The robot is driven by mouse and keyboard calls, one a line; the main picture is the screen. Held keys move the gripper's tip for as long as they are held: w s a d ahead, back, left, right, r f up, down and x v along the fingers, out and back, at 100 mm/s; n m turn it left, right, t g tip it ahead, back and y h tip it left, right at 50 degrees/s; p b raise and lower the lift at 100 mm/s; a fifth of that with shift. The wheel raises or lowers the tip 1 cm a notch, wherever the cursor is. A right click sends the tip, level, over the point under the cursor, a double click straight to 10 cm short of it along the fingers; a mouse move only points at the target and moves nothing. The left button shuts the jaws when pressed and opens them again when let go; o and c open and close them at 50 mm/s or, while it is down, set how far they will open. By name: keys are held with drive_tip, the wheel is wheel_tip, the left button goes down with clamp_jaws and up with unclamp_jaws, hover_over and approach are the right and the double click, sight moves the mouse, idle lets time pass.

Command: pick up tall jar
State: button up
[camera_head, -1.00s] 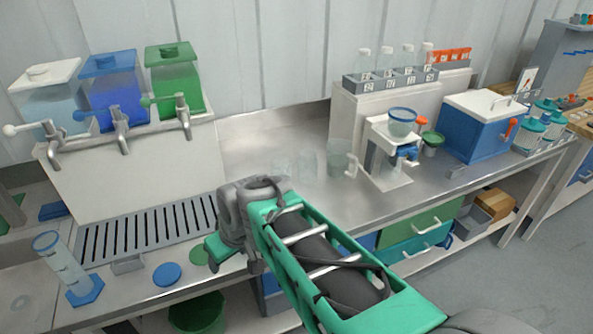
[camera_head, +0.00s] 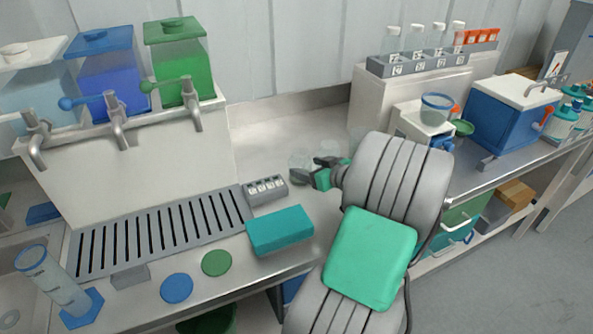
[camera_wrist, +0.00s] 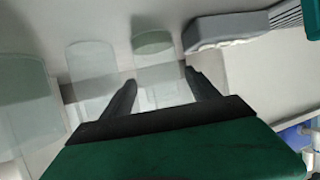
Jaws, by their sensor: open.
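Several clear, faintly green glass vessels stand on the counter. In the wrist view they form a row: a wide one (camera_wrist: 25,105) at the left, a middle one (camera_wrist: 90,75), and a right one with a greenish round top (camera_wrist: 153,45). I cannot tell for certain which is the tall jar. My gripper (camera_wrist: 160,78) is open, its two dark fingers pointing toward the right vessel, which shows between the tips; contact is unclear. In the head view my gripper (camera_head: 308,176) is low over the counter by the faint vessels (camera_head: 300,159), and my arm hides part of that area.
A grey labelled block (camera_head: 266,191) and a teal box (camera_head: 280,231) lie left of my gripper, beside the slotted drip tray (camera_head: 160,231). Dispensers with taps stand behind the tray. A white stand with a bowl (camera_head: 436,104) is at the right.

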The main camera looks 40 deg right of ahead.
drive_tip(key=x, duration=0.2)
drive_tip(key=f+p+x, duration=0.1)
drive_tip(key=x, duration=0.2)
drive_tip(key=shift+d, duration=0.1)
drive_tip(key=c, duration=1.1)
